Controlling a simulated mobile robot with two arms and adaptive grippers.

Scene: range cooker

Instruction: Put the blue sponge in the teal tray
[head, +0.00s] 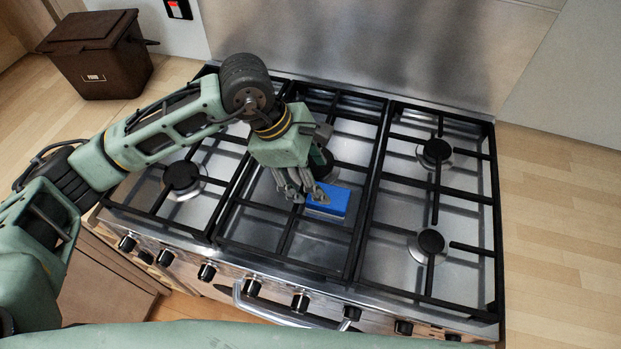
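The blue sponge (335,202) has a blue top and a paler lower layer. It is on the middle section of the cooker's black grates. My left gripper (309,195) points down at the sponge's left end. Its fingertips are apart, one in front of the sponge's top and the other just left of it. I cannot tell whether they touch it. The gripper hides part of the sponge's left end. The teal tray is not in view. My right gripper is not in view.
The steel range cooker (390,272) has several burners, raised black grates and front knobs. A brown lidded bin (100,62) stands on the wooden counter at the back left. The wooden counter (565,220) on the right is clear. A steel backsplash (370,45) rises behind the cooker.

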